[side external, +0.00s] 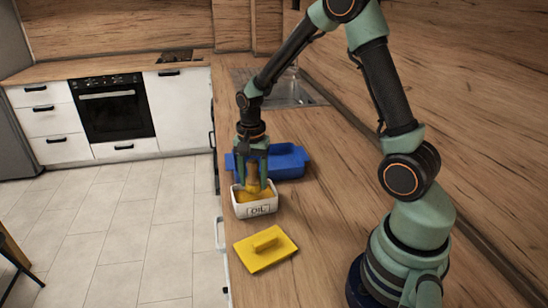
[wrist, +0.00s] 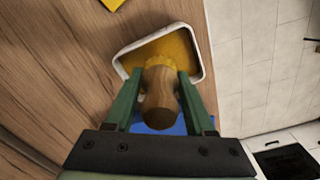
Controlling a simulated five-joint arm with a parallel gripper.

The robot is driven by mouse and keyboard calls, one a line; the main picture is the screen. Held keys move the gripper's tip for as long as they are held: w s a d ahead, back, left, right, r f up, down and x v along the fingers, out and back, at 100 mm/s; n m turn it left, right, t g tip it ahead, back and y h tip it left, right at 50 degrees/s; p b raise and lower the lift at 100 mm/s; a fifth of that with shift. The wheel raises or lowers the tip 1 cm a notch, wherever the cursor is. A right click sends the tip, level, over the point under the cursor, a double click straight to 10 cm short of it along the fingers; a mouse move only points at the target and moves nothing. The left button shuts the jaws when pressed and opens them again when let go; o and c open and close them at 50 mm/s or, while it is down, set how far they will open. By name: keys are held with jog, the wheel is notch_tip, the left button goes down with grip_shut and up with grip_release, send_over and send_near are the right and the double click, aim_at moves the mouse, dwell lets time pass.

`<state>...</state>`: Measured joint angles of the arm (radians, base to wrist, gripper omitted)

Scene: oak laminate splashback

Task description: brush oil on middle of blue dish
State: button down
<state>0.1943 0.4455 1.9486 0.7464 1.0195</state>
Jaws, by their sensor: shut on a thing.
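My gripper (side external: 252,179) is shut on the wooden handle of a brush (side external: 253,176), which points down over the white oil container (side external: 262,209). In the wrist view the brush handle (wrist: 160,92) sits between the two green fingers, and its yellow bristle end reaches into or just over the yellow oil (wrist: 176,47). I cannot tell how deep the tip is. The blue dish (side external: 290,163) stands on the counter just behind the container, partly hidden by my gripper. A small strip of blue shows under the gripper in the wrist view (wrist: 165,128).
The counter's edge is close on the left of the container. A sink (side external: 285,90) is farther back. The counter right of the dish is clear.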

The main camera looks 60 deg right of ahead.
aim_at(252, 163)
jog(key=shift+r, duration=2.2)
jog(key=shift+s+a+r+n, duration=0.15)
jog(key=shift+a+r+n, duration=0.2)
jog(key=shift+n, duration=0.25)
jog(key=s+a+r+n, duration=0.5)
jog(key=a+r+n, duration=0.1)
jog(key=n, duration=0.5)
jog(key=w+d+f+n, duration=0.2)
jog(key=w+d+f, duration=0.15)
jog(key=d, duration=0.45)
jog(key=w+d+f+n, duration=0.25)
jog(key=w+d, duration=0.25)
jog(key=d, duration=0.3)
jog(key=w+d+f+n, duration=0.2)
jog(key=w+d+f, duration=0.2)
jog(key=d, duration=0.4)
jog(key=shift+m, duration=0.25)
jog(key=shift+w+f, duration=0.2)
jog(key=shift+f, duration=2.75)
jog(key=shift+f, duration=0.4)
jog(key=shift+d, duration=0.1)
